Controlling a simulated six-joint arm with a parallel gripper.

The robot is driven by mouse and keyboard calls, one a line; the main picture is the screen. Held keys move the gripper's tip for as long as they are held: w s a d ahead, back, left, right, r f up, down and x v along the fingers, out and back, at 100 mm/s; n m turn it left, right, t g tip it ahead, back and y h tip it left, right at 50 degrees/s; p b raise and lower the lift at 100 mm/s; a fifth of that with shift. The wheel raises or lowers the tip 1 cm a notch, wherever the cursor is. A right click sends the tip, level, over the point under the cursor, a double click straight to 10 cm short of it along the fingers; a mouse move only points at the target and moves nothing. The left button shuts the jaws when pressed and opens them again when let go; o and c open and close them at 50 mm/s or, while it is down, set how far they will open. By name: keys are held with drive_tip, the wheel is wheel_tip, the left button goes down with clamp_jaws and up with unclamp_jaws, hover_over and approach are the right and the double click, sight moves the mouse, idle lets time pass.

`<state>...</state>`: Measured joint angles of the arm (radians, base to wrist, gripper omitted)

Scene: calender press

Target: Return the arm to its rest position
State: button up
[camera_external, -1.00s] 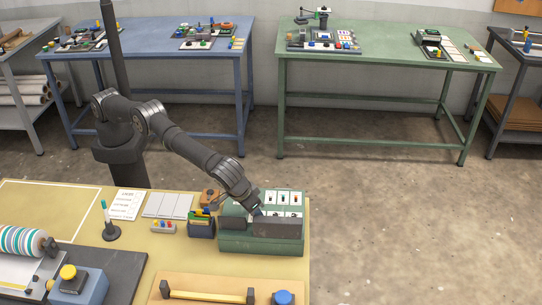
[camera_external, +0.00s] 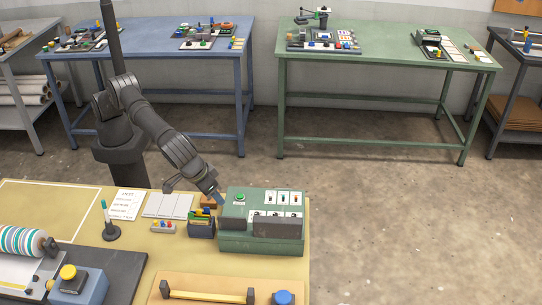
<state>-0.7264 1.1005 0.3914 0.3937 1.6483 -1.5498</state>
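My arm comes from its column at the back left of the yellow table (camera_external: 120,262) and reaches down to the right. My gripper (camera_external: 218,200) is just left of the green control box (camera_external: 262,242), above the small orange-brown block (camera_external: 208,202) and behind the dark holder (camera_external: 201,229). Its fingers are too small to show whether they are open or shut. The green box has a lit green button (camera_external: 240,197), white picture cards and a dark bar across its front.
A press with a striped roller (camera_external: 22,240) and a blue block with a yellow knob (camera_external: 78,286) are at the front left. A small stand with a teal-tipped rod (camera_external: 110,231) and white sheets (camera_external: 168,206) lie left of the holder. Open floor lies to the right.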

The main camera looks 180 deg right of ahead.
hover_over(256, 212)
drive_tip(key=w+d, duration=0.1)
wheel_tip(256, 212, down, 7)
drive_tip(key=shift+w+r, duration=0.15)
drive_tip(key=f, duration=0.4)
drive_tip(key=shift+a, duration=0.2)
drive_tip(key=m, duration=0.2)
drive_tip(key=m+t, duration=0.1)
drive_tip(key=m, duration=0.1)
drive_tip(key=s+m+t+y, duration=0.1)
drive_tip(key=m, duration=0.1)
drive_tip(key=shift+d+m, duration=0.1)
drive_tip(key=shift+m, duration=0.3)
drive_tip(key=shift+s+f+m+t, duration=0.1)
drive_tip(key=shift+m+t, duration=0.6)
drive_tip(key=shift+m, duration=0.95)
drive_tip(key=shift+s+m+t, duration=0.1)
drive_tip(key=shift+m+t, duration=0.6)
drive_tip(key=shift+m, duration=0.95)
